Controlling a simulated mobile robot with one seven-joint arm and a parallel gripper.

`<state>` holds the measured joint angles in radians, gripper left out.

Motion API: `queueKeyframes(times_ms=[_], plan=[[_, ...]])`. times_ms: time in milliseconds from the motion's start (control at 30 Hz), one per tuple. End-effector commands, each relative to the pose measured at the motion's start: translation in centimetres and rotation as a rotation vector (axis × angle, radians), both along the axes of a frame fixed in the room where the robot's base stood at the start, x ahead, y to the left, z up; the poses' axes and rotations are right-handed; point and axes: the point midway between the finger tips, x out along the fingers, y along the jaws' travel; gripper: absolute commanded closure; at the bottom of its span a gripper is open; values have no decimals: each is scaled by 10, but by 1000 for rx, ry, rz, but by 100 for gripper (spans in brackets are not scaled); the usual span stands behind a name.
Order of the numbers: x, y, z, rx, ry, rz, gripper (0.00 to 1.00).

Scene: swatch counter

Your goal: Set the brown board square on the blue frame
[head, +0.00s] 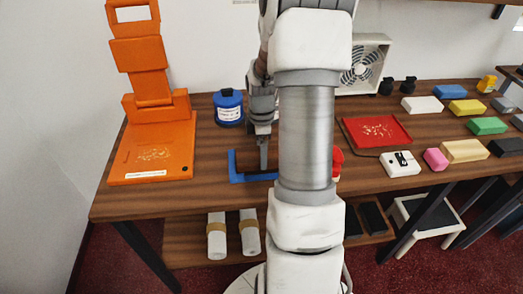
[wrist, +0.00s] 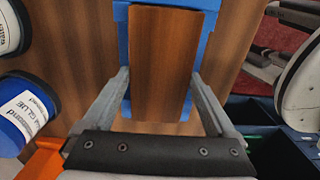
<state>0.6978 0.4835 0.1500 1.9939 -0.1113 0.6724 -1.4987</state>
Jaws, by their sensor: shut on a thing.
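The brown board (wrist: 163,62) fills the middle of the wrist view, between the two fingers of my gripper (wrist: 160,82). The gripper is shut on the board by its side edges. The blue frame (wrist: 208,30) shows behind the board, along its far end and right side. In the head view my gripper (head: 263,158) points down over the blue frame (head: 234,172) on the wooden counter. The board (head: 246,161) shows as a dark strip inside the frame's outline. My arm hides the right part of both. I cannot tell whether the board touches the frame.
An orange stand (head: 153,150) is at the left. A blue glue tub (head: 229,107) stands behind the gripper. A red tray (head: 376,130), a white block with a black mark (head: 400,163) and several coloured blocks lie to the right. Bare counter (head: 213,160) lies left of the frame.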

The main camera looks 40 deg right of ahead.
Motion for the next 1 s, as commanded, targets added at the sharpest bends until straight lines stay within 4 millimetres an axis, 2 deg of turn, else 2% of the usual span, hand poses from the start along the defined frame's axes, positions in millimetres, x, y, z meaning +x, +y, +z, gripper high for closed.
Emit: queueKeyframes(times_ms=[1000], plan=[[0,0,-6,0,0,0,74]])
